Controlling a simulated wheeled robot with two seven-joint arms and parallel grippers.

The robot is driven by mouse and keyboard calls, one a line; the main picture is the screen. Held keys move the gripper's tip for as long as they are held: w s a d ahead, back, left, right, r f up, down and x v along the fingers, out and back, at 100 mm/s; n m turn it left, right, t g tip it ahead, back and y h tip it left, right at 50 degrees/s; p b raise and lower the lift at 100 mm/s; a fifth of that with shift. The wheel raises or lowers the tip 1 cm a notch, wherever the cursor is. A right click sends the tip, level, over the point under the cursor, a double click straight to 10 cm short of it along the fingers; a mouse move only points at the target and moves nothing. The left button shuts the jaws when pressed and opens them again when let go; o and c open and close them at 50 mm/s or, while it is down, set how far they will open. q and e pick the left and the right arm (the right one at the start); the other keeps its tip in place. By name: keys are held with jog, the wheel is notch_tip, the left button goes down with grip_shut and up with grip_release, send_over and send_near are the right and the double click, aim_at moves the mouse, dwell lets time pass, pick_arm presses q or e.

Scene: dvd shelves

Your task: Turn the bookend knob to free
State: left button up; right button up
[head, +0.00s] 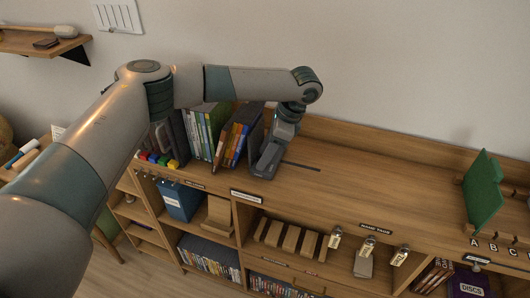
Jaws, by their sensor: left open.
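The dark grey bookend (264,164) stands on the shelf top at the right end of a row of books, at the left end of a thin dark slot (302,167). My left arm reaches over the books from the left, and its wrist bends down at the bookend. My left gripper (279,146) is open and points down, right at the bookend. Its fingertips are hard to tell from the dark bookend. I cannot make out the knob or whether the fingers touch it. My right gripper is not in view.
Books (209,125) stand left of the bookend, and several lean (235,143). The shelf top (375,165) is clear between the slot and a green panel (483,190) at the right. Labelled tags (368,246) hang along the front edge. Cubbies below hold a blue box (180,200) and discs.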

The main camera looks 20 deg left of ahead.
pick_arm(q)
jog(key=c, duration=1)
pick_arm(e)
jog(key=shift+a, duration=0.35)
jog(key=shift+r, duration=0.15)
